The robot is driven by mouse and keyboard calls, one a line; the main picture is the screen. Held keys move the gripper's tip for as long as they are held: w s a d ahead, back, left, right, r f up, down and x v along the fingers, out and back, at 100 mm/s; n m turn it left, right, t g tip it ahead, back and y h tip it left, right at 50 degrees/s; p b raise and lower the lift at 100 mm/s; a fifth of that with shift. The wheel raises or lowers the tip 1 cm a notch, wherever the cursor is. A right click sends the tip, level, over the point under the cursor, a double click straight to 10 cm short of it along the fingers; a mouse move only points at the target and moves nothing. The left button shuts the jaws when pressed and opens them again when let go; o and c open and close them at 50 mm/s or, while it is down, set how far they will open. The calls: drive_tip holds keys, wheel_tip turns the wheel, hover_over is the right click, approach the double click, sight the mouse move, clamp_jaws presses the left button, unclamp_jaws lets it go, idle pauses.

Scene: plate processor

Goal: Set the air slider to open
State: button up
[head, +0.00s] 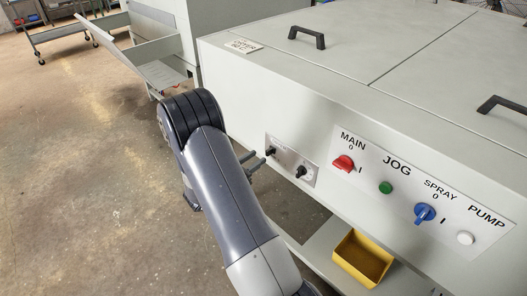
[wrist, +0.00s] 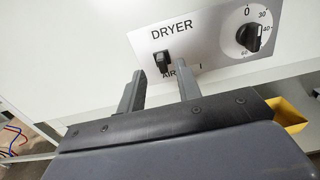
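The dryer panel (wrist: 210,28) is a light plate on the machine's front, lettered DRYER. The air slider is a black knob (wrist: 162,60) at the left of this panel, with the AIR lettering just below it. A short mark shows to its right. The slider knob also shows in the head view (head: 271,151). My gripper (wrist: 160,84) is open and empty, its two fingers apart. In the wrist view the knob appears just beyond the fingertips, between them. I cannot tell how deep the gap is. In the head view my gripper (head: 257,159) is beside the panel's left end.
A black timer dial (wrist: 250,38) sits right of the slider. Further right is a panel with a red switch (head: 343,163), a green button (head: 386,187), a blue switch (head: 424,213) and a white button (head: 465,238). A yellow bin (head: 363,258) stands below. Open floor lies left.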

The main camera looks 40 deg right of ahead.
sight(266, 152)
drive_tip(key=d, duration=0.5)
drive_tip(key=shift+w, duration=0.15)
clamp_jaws()
idle(0.4)
